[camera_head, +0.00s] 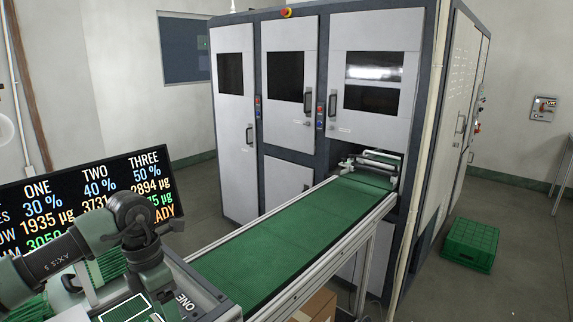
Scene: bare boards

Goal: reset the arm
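My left arm comes in from the lower left and bends at a dark wrist joint. Its hand (160,287) points down over the near end of the conveyor, beside a block marked "ONE" (190,303). The fingers are too dark and partly hidden to tell whether they are open or shut, or whether they hold anything. My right arm and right gripper are not in view.
A green conveyor belt (270,240) runs from the lower left into a large grey machine cabinet (290,95). A black display (95,200) with numbers stands behind my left arm. A green crate (470,245) sits on the open floor at right. A cardboard box (316,306) is under the conveyor.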

